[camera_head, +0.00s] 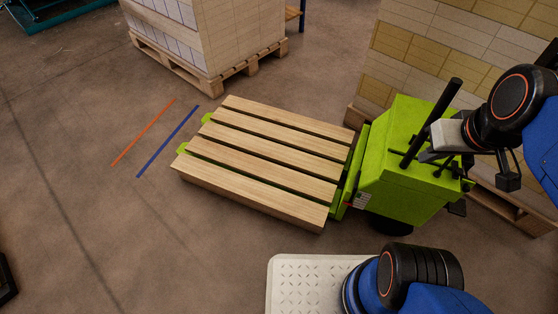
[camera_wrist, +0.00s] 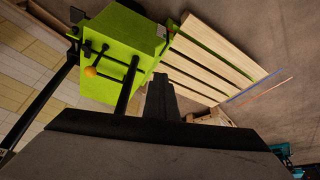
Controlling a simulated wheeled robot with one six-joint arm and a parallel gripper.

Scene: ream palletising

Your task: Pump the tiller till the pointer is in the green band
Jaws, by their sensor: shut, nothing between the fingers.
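The green pallet truck (camera_head: 400,180) stands right of the middle in the head view, and its green body (camera_wrist: 122,50) fills the top left of the wrist view. Its black tiller (camera_head: 441,103) leans up and to the right above the body. A small white scale (camera_head: 362,200) with a red mark sits by the body's lower left edge; the bands and pointer are too small to read. My gripper (camera_head: 427,155) is shut and empty close beside the tiller; I cannot tell if they touch. In the wrist view my gripper's dark fingers (camera_wrist: 161,88) point towards the truck.
A slatted wooden pallet (camera_head: 265,150) lies over the forks, empty. Loaded pallets stand behind (camera_head: 215,35) and at the right (camera_head: 450,40). An orange line (camera_head: 143,133) and a blue line (camera_head: 168,141) mark the floor. Open floor lies at the left.

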